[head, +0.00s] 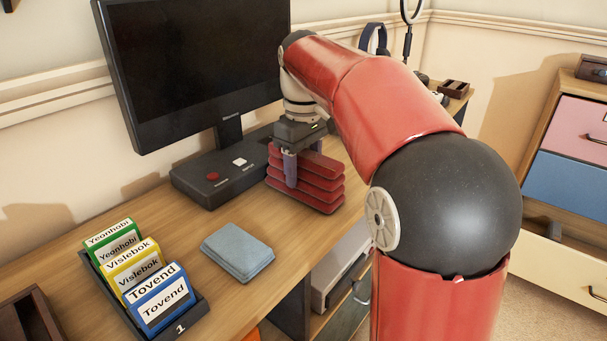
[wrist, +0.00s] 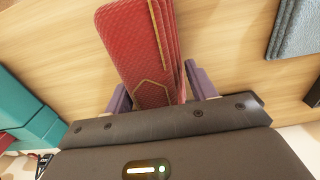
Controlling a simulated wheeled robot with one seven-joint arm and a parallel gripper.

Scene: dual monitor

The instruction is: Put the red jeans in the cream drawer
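A black monitor (head: 200,65) on a dark base (head: 215,178) stands left of the stack. Folded blue fabric (head: 238,250) and a black tray (head: 190,318) with labelled boxes (head: 155,290) are on the near desk. Pink (head: 580,125) and blue (head: 570,182) drawers sit above the cream one.

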